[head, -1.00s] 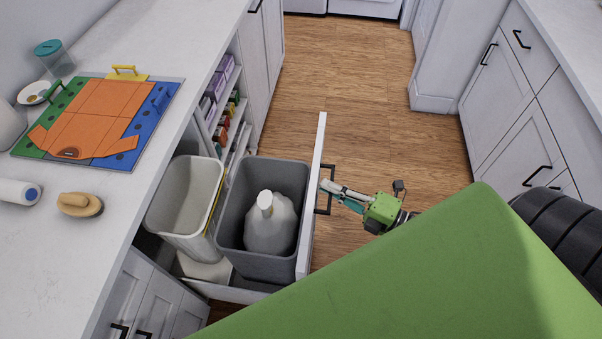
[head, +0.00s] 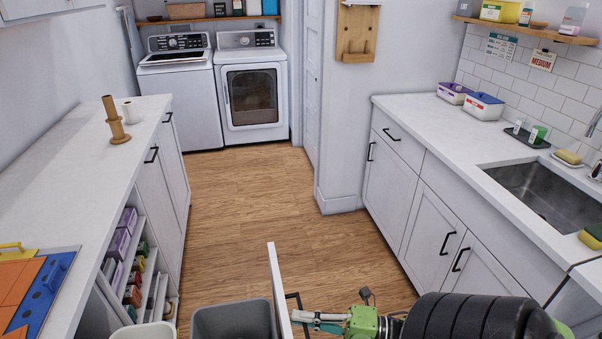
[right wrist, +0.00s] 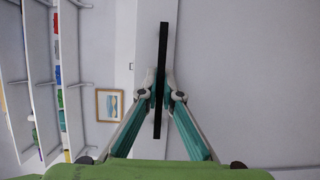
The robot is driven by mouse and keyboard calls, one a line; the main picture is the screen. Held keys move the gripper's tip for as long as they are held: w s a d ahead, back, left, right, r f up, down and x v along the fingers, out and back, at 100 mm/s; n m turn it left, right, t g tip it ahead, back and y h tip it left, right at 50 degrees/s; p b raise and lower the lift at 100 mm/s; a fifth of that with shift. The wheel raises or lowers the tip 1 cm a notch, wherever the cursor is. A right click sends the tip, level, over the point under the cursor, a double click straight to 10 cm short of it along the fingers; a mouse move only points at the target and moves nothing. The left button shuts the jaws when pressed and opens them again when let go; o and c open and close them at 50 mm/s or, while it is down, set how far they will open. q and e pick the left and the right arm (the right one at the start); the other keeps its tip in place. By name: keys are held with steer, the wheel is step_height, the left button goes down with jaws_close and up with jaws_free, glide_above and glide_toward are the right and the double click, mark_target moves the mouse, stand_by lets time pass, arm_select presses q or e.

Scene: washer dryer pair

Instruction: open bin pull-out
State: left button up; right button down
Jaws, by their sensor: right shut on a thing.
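The bin pull-out is drawn out from the left counter. Its white front panel (head: 279,290) stands upright at the bottom of the head view, with a grey bin (head: 234,320) behind it and the rim of a lighter bin (head: 143,331) beside that. The lower part of the pull-out is cut off by the frame. My right gripper (head: 297,317) is at the panel's black handle (head: 296,301). In the right wrist view my right gripper (right wrist: 160,92) is shut on the black handle bar (right wrist: 163,60), one finger on each side. My left gripper is not in view.
Open shelves (head: 135,262) with small boxes sit in the left cabinet. The right counter (head: 450,120) has a sink (head: 550,190). Wooden floor (head: 245,200) is clear between the counters, up to the washer (head: 178,95) and dryer (head: 252,90).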

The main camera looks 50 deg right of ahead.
steer(key=c, duration=2.2)
jaws_free()
steer(key=v, duration=1.2)
